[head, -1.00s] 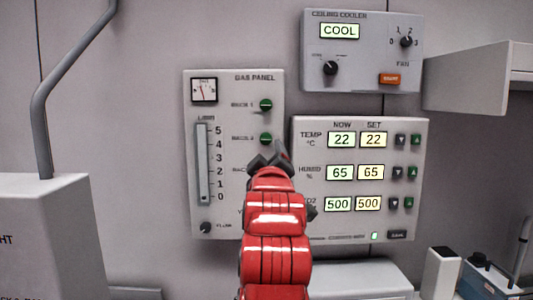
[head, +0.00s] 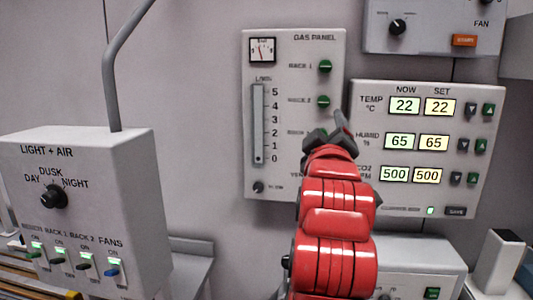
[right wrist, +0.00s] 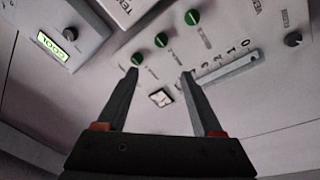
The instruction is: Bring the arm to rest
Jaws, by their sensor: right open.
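My red right arm reaches up in front of the wall panels in the head view. Its dark gripper (head: 330,135) is in front of the lower part of the gas panel (head: 308,190). In the right wrist view the two fingers (right wrist: 160,75) are apart with nothing between them. The gas panel's green switches (right wrist: 162,41) and small gauge (right wrist: 160,97) show beyond the fingertips, and I cannot tell the exact gap. My left gripper is not in view.
A light and air box (head: 100,190) stands at the left with a grey pipe (head: 112,80) above it. The climate panel (head: 400,195) is right of the gripper, the ceiling cooler panel (head: 430,40) above it. A white box (head: 420,255) sits low at right.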

